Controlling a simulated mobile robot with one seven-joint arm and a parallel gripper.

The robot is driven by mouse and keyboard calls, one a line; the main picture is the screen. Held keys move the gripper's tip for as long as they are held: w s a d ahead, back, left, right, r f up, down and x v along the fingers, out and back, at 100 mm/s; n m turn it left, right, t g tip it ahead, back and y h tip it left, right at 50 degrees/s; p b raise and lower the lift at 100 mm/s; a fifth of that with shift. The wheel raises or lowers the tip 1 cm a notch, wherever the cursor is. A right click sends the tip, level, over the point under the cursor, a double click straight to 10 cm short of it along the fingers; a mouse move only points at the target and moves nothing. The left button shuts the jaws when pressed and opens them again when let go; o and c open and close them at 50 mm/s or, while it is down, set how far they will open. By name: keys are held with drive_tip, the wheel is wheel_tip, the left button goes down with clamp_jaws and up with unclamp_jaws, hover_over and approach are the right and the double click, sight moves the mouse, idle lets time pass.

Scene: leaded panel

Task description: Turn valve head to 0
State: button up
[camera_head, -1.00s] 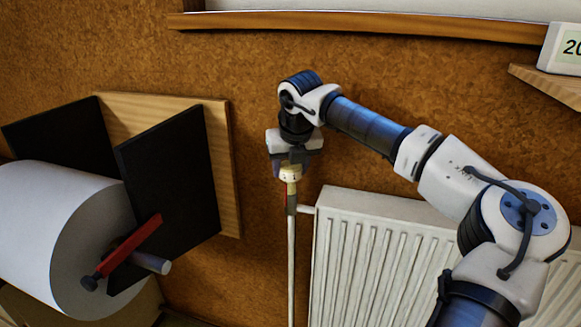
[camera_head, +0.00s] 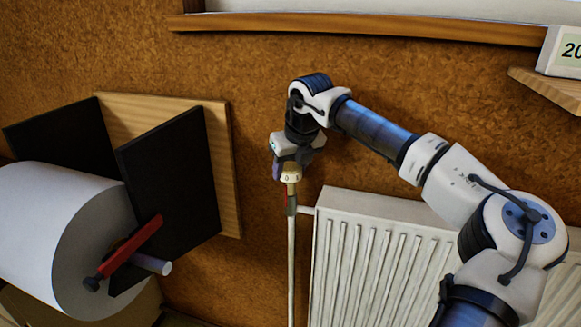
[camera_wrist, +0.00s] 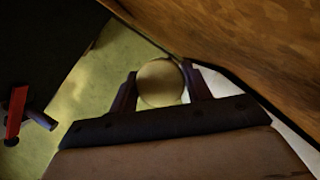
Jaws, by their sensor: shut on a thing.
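The valve head (camera_head: 290,176) is a small cream knob on top of a white vertical pipe, at the left end of the radiator. Dark marks show on its side, one of which looks like a 0. My gripper (camera_head: 286,170) comes down on it from above and is shut on it. In the wrist view the valve head's round top (camera_wrist: 160,83) sits between the two dark fingers of my gripper (camera_wrist: 160,88). The fingers hide part of its sides. Which mark lines up with the valve body below is too small to tell.
The white radiator (camera_head: 365,260) stands right of the pipe against the brown wall (camera_head: 260,75). A large white roll (camera_head: 90,240) on a holder with black plates (camera_head: 170,190) and a red lever (camera_head: 130,247) is at left. A wooden ledge (camera_head: 370,26) runs above.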

drive_tip(key=o, duration=1)
drive_tip(key=shift+c, duration=0.2)
drive_tip(key=shift+r, duration=0.15)
drive_tip(key=b+v, duration=0.1)
drive_tip(key=v, duration=1.2)
drive_tip(key=shift+r, duration=0.3)
drive_tip(key=shift+s+f, duration=0.1)
drive_tip(key=shift+s, duration=0.1)
